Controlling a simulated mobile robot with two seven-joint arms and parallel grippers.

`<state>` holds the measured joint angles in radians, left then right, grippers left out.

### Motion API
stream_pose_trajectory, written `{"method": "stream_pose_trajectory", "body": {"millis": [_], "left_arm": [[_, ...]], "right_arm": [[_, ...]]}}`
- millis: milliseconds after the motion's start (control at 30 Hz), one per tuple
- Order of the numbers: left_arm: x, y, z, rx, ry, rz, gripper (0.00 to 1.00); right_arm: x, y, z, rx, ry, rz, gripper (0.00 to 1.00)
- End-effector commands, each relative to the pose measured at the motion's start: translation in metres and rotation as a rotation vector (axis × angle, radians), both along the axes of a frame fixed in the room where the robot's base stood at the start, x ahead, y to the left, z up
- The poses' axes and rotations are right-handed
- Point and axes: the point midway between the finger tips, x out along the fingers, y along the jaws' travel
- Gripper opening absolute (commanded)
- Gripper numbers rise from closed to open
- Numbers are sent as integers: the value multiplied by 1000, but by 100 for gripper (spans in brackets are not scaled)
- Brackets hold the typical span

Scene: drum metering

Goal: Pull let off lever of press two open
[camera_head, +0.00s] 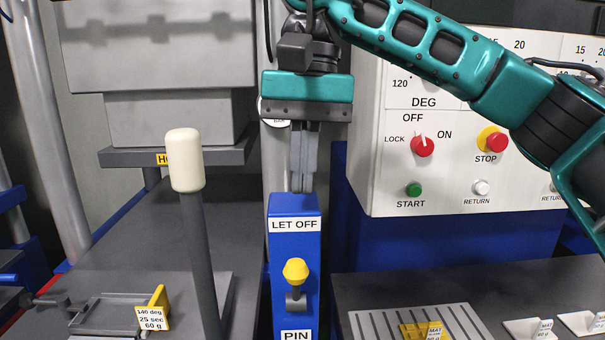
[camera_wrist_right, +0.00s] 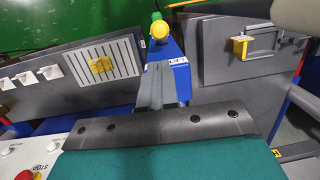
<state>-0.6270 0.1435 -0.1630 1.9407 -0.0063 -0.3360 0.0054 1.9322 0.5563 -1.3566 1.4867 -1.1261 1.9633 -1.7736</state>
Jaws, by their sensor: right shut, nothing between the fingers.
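A blue post (camera_head: 296,238) labelled LET OFF stands at the centre of the head view, with a PIN label lower down. Its let off lever (camera_head: 295,271) has a yellow knob and a short dark stem on the post's front. In the right wrist view the yellow knob (camera_wrist_right: 158,33) shows beyond the fingertips. My right gripper (camera_head: 302,187) points down just above the top of the post. Its fingers are shut, empty and apart from the knob; they also show in the wrist view (camera_wrist_right: 155,90). My left gripper is not in view. No press number is readable.
A tall grey lever with a cream handle (camera_head: 186,160) stands left of the post. A control panel (camera_head: 462,190) with buttons is at the right. A slotted plate (camera_head: 465,322) lies on the right-hand bench. A small fixture with a yellow tab (camera_head: 157,300) sits at lower left.

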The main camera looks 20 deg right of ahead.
Motion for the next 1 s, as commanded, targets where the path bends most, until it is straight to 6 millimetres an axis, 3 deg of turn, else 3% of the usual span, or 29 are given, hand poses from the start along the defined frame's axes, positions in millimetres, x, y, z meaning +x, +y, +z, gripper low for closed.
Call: {"method": "stream_pose_trajectory", "body": {"millis": [200,400,1000], "left_arm": [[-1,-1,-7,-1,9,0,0],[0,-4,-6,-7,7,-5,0],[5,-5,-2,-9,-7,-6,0]], "right_arm": [[-5,3,-43,-2,2,-2,0],[-7,5,-65,-1,0,-1,0],[-7,8,-71,-3,-9,0,0]]}}
